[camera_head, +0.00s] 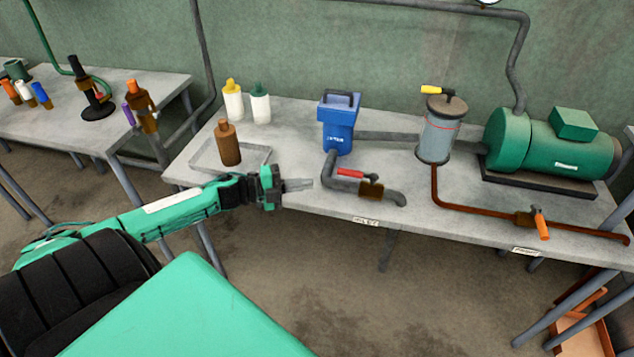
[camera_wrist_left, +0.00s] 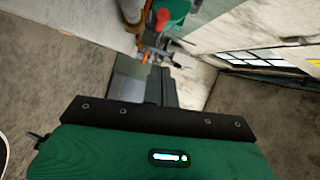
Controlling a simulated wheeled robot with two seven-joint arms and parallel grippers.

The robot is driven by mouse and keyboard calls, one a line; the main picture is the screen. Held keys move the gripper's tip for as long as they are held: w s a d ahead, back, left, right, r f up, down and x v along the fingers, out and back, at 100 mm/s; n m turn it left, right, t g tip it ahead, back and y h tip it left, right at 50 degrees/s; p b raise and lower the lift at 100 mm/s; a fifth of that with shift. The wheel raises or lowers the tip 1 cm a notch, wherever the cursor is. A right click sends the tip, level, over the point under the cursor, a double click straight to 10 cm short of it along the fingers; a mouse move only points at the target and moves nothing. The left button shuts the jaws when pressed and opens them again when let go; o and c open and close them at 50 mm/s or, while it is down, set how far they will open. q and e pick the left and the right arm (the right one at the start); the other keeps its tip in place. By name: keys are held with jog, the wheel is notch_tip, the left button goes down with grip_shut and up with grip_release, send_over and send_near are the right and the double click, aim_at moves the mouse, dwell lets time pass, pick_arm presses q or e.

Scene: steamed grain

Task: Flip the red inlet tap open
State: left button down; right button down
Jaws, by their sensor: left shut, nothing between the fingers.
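The red inlet tap handle (camera_head: 350,173) sits on a brown valve body (camera_head: 371,190) on a grey pipe (camera_head: 391,196) at the bench's front edge, near a paper label. The handle lies roughly along the pipe, pointing left in the head view. My left gripper (camera_head: 300,185) is shut and empty, its tips a short way left of the handle and apart from it in the picture. In the left wrist view the dark fingers (camera_wrist_left: 148,88) point toward the bench; a small red piece (camera_wrist_left: 162,16) shows beyond them, probably the tap handle. My right gripper is not in view.
A blue hopper (camera_head: 340,115) stands behind the tap. A shallow tray (camera_head: 262,156) with a brown bottle (camera_head: 228,145) lies left. A grey metal cylinder (camera_head: 439,130), green motor (camera_head: 545,145) and orange-handled valve (camera_head: 540,225) stand right. Open floor lies before the bench.

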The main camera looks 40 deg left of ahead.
pick_arm(q)
jog(key=shift+s+a, duration=0.35)
jog(key=shift+a, duration=0.25)
